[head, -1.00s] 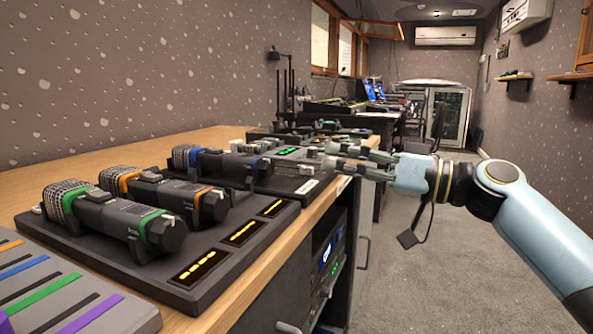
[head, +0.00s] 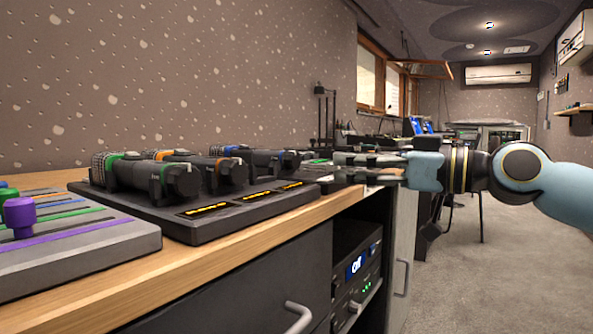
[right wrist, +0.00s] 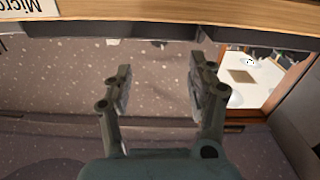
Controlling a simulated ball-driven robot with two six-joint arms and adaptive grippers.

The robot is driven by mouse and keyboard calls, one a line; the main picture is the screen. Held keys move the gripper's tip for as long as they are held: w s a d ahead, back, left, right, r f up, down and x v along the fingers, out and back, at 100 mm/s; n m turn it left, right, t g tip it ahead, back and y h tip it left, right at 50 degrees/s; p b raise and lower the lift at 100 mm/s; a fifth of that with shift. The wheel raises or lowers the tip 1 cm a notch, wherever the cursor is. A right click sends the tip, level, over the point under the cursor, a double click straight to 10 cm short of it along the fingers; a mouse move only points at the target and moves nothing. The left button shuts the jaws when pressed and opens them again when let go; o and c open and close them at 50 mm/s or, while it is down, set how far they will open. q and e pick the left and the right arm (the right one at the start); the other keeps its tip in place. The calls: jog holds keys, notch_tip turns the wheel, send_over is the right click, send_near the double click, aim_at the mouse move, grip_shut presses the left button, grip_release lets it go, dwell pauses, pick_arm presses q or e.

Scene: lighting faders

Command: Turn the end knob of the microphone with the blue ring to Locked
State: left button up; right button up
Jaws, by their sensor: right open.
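The microphone with the blue ring (head: 265,159) lies in the black cradle, the farthest of three in the head view. Its dark end knob (head: 291,159) faces right, towards my right gripper. The marking on the knob is too small to read. My right gripper (head: 336,168) is open and empty, to the right of that knob and apart from it, near the desk's front edge. In the right wrist view its two fingers (right wrist: 160,75) are spread with nothing between them. The microphone does not show there. My left gripper is not in view.
Microphones with a green ring (head: 150,176) and an orange ring (head: 215,172) lie nearer in the cradle (head: 225,221). A grey fader panel (head: 90,250) with coloured strips stands at the left. Cabinets with handles are under the wooden desk (head: 170,282). Open floor lies to the right.

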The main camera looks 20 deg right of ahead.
aim_at(297, 159)
jog(key=b+x, duration=0.2)
jog(key=x, duration=0.7)
jog(key=shift+w+a+b, duration=0.4)
jog(key=shift+w, duration=0.1)
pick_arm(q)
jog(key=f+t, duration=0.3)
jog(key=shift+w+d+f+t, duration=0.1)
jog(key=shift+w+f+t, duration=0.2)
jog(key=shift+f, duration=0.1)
pick_arm(e)
jog(key=c, duration=1.1)
jog(key=shift+r+p, duration=0.2)
jog(key=shift+p, duration=0.15)
jog(key=shift+c, duration=0.2)
jog(key=m+p, duration=0.3)
jog(key=p, duration=0.1)
jog(key=shift+m, duration=0.4)
jog(key=shift+f, duration=0.15)
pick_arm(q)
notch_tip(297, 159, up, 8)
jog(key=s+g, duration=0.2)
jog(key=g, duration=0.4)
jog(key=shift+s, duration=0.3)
